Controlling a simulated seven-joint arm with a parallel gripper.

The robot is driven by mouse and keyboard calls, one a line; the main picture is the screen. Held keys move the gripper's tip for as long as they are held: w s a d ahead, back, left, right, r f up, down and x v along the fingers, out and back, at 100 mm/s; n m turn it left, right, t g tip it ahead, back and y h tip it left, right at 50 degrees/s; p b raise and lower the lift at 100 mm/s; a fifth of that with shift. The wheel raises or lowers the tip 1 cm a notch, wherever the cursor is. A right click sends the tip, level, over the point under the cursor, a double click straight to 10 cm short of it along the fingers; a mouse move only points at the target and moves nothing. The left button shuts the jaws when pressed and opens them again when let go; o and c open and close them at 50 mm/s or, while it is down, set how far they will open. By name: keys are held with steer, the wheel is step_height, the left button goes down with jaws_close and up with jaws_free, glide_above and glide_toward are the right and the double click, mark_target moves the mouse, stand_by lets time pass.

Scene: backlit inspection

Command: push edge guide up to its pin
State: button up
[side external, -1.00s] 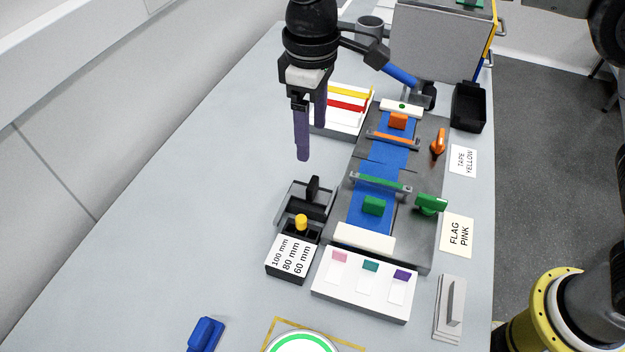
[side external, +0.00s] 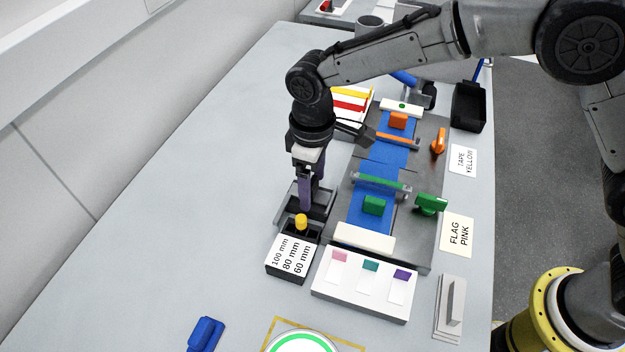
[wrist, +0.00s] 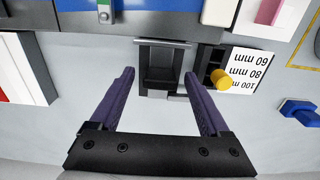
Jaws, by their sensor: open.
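The edge guide, a black block (wrist: 160,65) on a grey slide (side external: 322,207), sits left of the blue strip in the side view; my fingers hide most of the block there. The yellow pin (side external: 301,222) stands in the black holder marked 100, 80 and 60 mm, just in front of the slide. It also shows in the wrist view (wrist: 221,79), right of the guide. My gripper (side external: 306,205) is low over the guide, pointing down. In the wrist view my gripper (wrist: 158,74) is open, with its purple fingertips on either side of the block; contact cannot be told.
The fixture with the blue strip (side external: 376,180) and green and orange clamps lies right of my gripper. A white tray (side external: 350,297) with coloured flags is nearer the camera. A blue object (side external: 205,333) lies at the front. The table to the left is clear.

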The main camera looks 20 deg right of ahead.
mark_target(331, 198)
jaws_close()
steer(key=shift+s+d, duration=1.35)
jaws_free()
step_height(331, 198, up, 14)
steer(key=shift+f, duration=0.1)
stand_by(0.5)
